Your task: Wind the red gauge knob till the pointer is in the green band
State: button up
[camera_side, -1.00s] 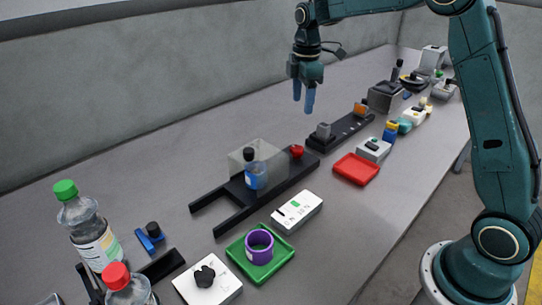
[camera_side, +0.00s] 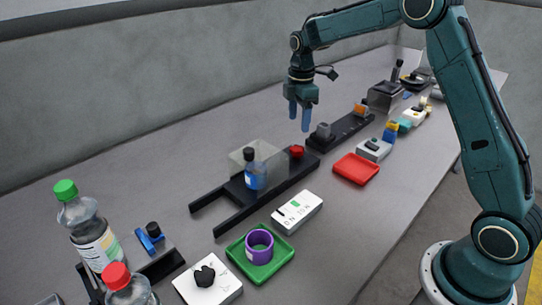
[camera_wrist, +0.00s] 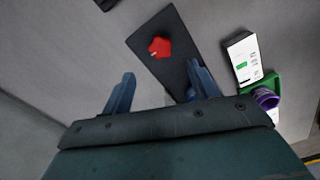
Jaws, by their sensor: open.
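The red gauge knob (camera_side: 297,151) sits on the right end of a black base (camera_side: 280,184) in the side view. In the wrist view the red knob (camera_wrist: 159,47) lies ahead of the fingertips on the black plate. The gauge (camera_side: 297,211) is a white box with a green band and a dark pointer near the left end of its face. It also shows in the wrist view (camera_wrist: 243,59). My gripper (camera_side: 299,122) is open and empty, pointing down above and behind the knob. Its two blue fingers show apart in the wrist view (camera_wrist: 160,88).
A blue-labelled bottle (camera_side: 255,173) and a clear panel stand on the black base. A green tray (camera_side: 268,272) with a purple ring (camera_side: 260,241) is in front. A red tray (camera_side: 356,168) lies to the right.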

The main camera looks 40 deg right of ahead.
aim_at(297, 148)
notch_tip(297, 148, down, 9)
jog(key=shift+f, duration=0.15)
dwell(0.4)
jog(key=shift+c, duration=0.4)
jog(key=c, duration=0.9)
